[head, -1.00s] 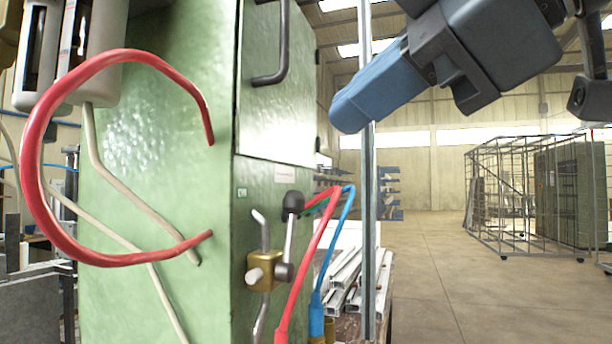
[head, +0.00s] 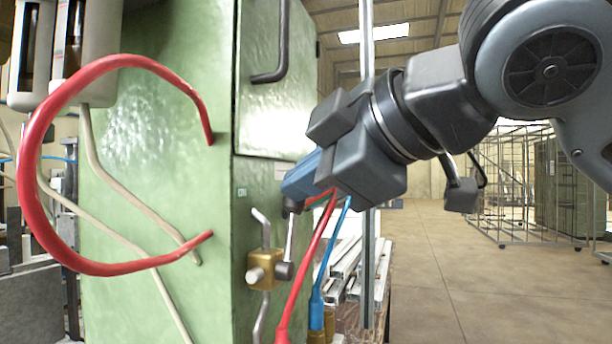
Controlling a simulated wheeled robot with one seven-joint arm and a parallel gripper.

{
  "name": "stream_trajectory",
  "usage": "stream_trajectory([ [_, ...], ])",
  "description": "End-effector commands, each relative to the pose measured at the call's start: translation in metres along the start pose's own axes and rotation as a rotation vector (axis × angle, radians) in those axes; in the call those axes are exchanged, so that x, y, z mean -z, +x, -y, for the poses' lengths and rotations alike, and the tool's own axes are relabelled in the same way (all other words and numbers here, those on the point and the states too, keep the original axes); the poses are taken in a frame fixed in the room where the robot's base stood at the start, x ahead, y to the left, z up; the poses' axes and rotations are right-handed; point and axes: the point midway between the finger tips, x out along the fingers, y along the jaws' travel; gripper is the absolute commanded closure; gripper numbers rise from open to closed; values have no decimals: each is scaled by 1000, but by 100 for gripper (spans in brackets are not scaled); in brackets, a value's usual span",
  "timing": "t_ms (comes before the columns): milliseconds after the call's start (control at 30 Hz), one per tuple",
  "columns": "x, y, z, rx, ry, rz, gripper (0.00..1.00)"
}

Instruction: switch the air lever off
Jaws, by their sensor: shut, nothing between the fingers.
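The air lever (head: 290,240) is a short metal rod standing up from a brass valve block (head: 262,270) on the green cabinet's narrow face. Its dark knob is mostly hidden behind my gripper's tip. My gripper (head: 291,193) is shut and empty, its blue fingers pointing down and left at the top of the lever. The fingertips overlap the knob in the picture; I cannot tell whether they touch it.
The green cabinet (head: 150,220) fills the left, with a thick red hose (head: 60,245) looping off it. Red (head: 310,265) and blue (head: 330,255) hoses hang just right of the lever. A metal post (head: 368,270) and stacked profiles (head: 345,270) stand behind. Open floor lies right.

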Motion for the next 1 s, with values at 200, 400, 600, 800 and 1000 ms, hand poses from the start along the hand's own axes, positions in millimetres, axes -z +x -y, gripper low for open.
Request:
stream_trajectory([
  [200,0,0,0,2,3,0,100],
  [400,-2,1,-5,28,40,1,100],
  [600,-9,7,-12,84,115,-1,100],
  [800,-23,17,-19,82,113,0,100],
  [1000,-37,28,-24,82,112,-1,100],
])
